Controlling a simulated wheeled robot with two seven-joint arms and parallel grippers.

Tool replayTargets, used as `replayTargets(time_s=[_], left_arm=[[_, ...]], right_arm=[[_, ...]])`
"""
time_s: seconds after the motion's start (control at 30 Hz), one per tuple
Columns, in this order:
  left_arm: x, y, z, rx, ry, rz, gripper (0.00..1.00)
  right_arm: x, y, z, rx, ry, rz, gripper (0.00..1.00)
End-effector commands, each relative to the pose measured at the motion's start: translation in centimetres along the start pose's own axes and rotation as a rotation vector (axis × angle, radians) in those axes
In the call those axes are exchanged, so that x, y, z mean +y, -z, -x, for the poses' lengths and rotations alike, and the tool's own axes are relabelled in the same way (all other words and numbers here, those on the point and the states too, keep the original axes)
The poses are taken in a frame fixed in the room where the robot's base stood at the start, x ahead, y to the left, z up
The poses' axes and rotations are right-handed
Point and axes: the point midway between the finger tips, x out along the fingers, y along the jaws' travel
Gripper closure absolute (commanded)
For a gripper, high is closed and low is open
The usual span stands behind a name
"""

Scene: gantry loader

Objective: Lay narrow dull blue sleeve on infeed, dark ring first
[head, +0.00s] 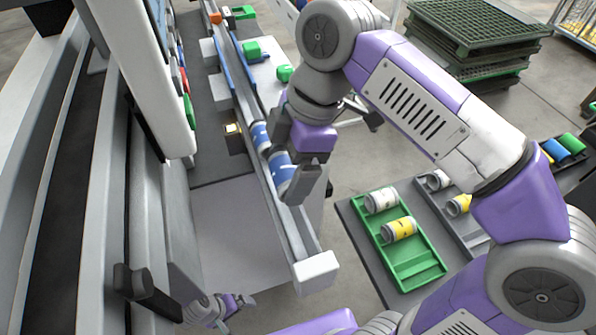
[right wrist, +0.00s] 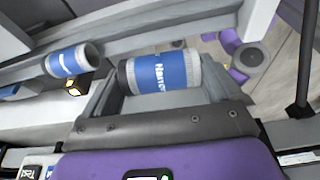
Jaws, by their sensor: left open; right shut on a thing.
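My right gripper (head: 298,165) is shut on a blue sleeve (head: 281,172) at the near part of the long infeed channel (head: 296,232). In the right wrist view the held sleeve (right wrist: 163,74) lies across between the fingers. It has a blue band with partly readable "Narrow" lettering, a dark ring at its left end and a pale grey ring at its right. The dark end faces a second blue sleeve (head: 261,135), which lies in the channel just beyond. I cannot tell whether the held sleeve touches the channel. My left gripper (head: 243,300) is small and low at the bottom, open and empty.
A green tray (head: 416,269) at right holds a white-banded sleeve (head: 381,200) and a yellow one (head: 399,230). A grey tray beside it holds more sleeves. A white gantry column (head: 150,80) stands left of the channel. A small sensor block (head: 233,130) sits beside the channel.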

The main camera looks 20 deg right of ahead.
Motion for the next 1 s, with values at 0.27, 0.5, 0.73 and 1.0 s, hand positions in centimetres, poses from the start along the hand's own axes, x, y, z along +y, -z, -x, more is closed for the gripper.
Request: replayTargets(time_s=[0.27, 0.5, 0.73, 1.0], left_arm=[[-0.3, 0.0, -0.7, 0.000, 0.000, 0.000, 0.00], [-1.0, 0.1, -2.7, 0.000, 0.000, 0.000, 0.00], [-1.8, 0.2, -4.8, 0.000, 0.000, 0.000, 0.00], [-2.0, 0.2, -5.2, 0.000, 0.000, 0.000, 0.00]], right_arm=[[0.4, -0.1, -0.8, 0.006, 0.018, 0.062, 0.57], [0.4, -0.7, -2.9, 0.006, 0.017, 0.060, 0.57], [0.4, -1.4, -5.0, 0.006, 0.017, 0.059, 0.57], [0.3, -1.5, -5.4, 0.006, 0.016, 0.059, 0.57]])
